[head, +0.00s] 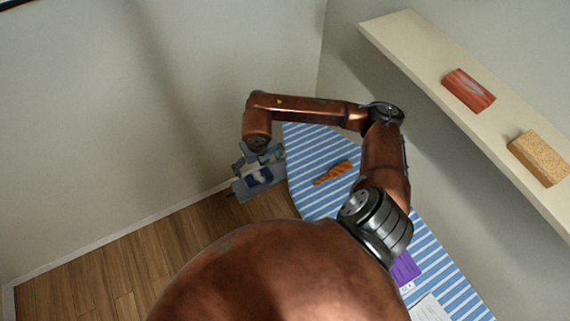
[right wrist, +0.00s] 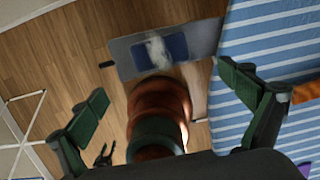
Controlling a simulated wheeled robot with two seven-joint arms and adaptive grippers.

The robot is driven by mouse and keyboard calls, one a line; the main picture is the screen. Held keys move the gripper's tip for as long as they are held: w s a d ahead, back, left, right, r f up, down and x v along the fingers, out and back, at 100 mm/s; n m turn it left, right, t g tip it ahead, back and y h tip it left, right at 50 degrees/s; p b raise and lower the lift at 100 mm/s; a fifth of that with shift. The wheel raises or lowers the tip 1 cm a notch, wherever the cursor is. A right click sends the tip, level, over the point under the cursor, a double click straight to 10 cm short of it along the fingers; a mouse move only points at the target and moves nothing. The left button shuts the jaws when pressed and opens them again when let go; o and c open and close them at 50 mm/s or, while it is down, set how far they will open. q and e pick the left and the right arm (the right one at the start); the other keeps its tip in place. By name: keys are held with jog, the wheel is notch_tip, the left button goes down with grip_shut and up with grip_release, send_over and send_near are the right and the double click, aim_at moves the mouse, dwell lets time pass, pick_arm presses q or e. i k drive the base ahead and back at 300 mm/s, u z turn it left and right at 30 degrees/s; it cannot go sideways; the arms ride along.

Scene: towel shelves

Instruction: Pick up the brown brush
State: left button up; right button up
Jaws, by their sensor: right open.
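An orange-brown, elongated object, which looks like the brown brush (head: 333,172), lies on a blue-and-white striped surface (head: 305,150) in the head view. A piece of it shows at the right edge of the right wrist view (right wrist: 307,92). My right gripper (head: 259,160) is left of the brush, apart from it, near the left edge of the striped surface. In the right wrist view its two green fingers (right wrist: 163,85) are spread wide with nothing held between them. My left gripper cannot be made out in the head view.
A grey panel with a dark blue patch (right wrist: 150,52) shows beyond the fingers, beside the striped surface. A purple item (head: 405,268) and a white sheet (head: 428,309) lie nearer. A cream wall shelf (head: 415,50) holds a red block (head: 468,90) and a tan block (head: 540,158).

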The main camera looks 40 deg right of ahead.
aim_at(344, 166)
jog(key=z, duration=2.05)
